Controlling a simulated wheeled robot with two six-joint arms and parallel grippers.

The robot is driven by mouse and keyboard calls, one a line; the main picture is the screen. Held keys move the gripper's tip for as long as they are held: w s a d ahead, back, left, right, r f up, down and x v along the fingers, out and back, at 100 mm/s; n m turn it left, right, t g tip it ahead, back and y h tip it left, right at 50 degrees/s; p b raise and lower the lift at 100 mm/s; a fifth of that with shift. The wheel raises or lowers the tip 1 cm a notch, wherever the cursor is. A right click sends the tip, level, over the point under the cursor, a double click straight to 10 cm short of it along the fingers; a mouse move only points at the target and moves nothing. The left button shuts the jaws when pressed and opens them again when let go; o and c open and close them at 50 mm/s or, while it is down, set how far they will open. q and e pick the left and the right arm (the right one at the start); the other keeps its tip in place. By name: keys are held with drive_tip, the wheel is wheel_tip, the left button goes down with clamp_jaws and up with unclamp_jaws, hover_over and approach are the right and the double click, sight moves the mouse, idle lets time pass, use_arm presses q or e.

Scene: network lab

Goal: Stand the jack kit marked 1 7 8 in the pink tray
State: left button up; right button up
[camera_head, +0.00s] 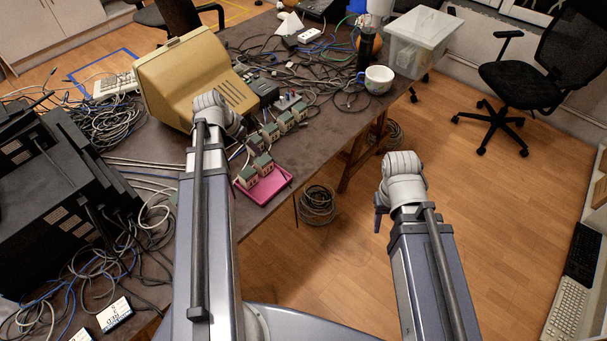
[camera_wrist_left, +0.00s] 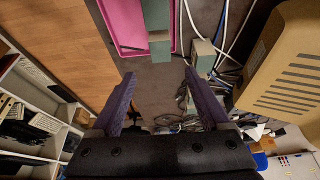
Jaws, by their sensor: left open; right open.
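The pink tray (camera_head: 283,183) lies on the table's near right edge; part of it shows at the top of the left wrist view (camera_wrist_left: 120,22). Two small pale kits with green tops, a nearer one (camera_head: 248,176) and a farther one (camera_head: 263,163), stand in it. Several similar kits (camera_head: 285,121) stand in a row behind it. I cannot read the marks, so I cannot tell which is 1 7 8. My left gripper (camera_wrist_left: 160,95) is open and empty, beside the tray, mostly hidden by its arm in the head view. My right gripper (camera_head: 381,208) is open over the floor, away from the table.
A beige monitor (camera_head: 195,80) stands left behind the kits. Cables (camera_head: 300,75) clutter the table's back. A white mug (camera_head: 378,79) and a clear bin (camera_head: 420,42) stand at the right edge. Black equipment (camera_head: 60,210) fills the left.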

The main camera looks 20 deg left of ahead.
use_arm(q)
drive_tip(key=s+d+g+y, duration=0.1)
drive_tip(key=s+d, duration=0.3)
drive_tip(key=d, duration=0.6)
drive_tip(key=s+d+f+g+y, duration=0.1)
drive_tip(key=s+d, duration=0.3)
drive_tip(key=d, duration=0.7)
drive_tip(key=s+d+g+y, duration=0.1)
drive_tip(key=s+d, duration=0.3)
drive_tip(key=d, duration=0.7)
drive_tip(key=shift+s+f+n+g, duration=0.15)
drive_tip(key=shift+f+n+g, duration=0.15)
drive_tip(key=shift+g, duration=0.4)
